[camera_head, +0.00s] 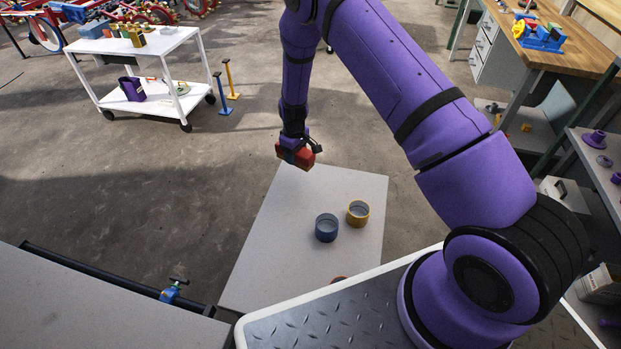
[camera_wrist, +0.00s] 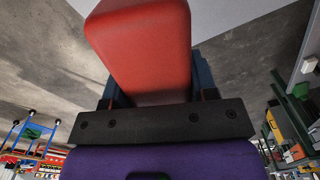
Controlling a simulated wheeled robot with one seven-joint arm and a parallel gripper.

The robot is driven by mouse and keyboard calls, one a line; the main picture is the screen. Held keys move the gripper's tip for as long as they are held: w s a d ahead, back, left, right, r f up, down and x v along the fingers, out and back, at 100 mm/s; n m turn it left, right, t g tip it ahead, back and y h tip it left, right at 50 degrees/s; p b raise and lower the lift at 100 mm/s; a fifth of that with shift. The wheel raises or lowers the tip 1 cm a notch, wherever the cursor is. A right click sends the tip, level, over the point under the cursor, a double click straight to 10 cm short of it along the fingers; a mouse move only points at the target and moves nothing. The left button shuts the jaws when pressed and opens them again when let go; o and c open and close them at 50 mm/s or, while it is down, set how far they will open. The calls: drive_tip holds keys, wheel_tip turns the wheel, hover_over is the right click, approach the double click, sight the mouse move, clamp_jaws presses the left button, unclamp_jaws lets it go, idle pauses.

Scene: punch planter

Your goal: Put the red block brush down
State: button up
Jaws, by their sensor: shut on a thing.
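The red block brush (camera_head: 295,155) is held in my gripper (camera_head: 291,152) over the far end of a pale board-like surface (camera_head: 345,189). In the wrist view the red block brush (camera_wrist: 143,45) fills the upper middle, between the dark fingers of my gripper (camera_wrist: 155,85). The jaws are shut on it.
A blue-grey cup (camera_head: 326,228) and a yellow cup (camera_head: 358,214) stand on the pale surface, nearer my base. A reddish round thing (camera_head: 340,280) is partly hidden at the near edge. The far left part of the surface is clear. A white cart (camera_head: 140,52) stands at the back left.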

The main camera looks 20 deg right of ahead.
drive_tip(key=shift+s+d+f, duration=0.1)
drive_tip(key=shift+s+d, duration=0.05)
drive_tip(key=shift+d, duration=0.4)
drive_tip(key=shift+s+d+f, duration=0.1)
drive_tip(key=shift+s+d, duration=0.05)
drive_tip(key=shift+d, duration=0.4)
hover_over(304, 181)
wheel_tip(304, 181, down, 5)
drive_tip(key=shift+w+f, duration=0.1)
drive_tip(key=shift+f, duration=2.25)
drive_tip(key=shift+f, duration=0.1)
drive_tip(key=o, duration=1)
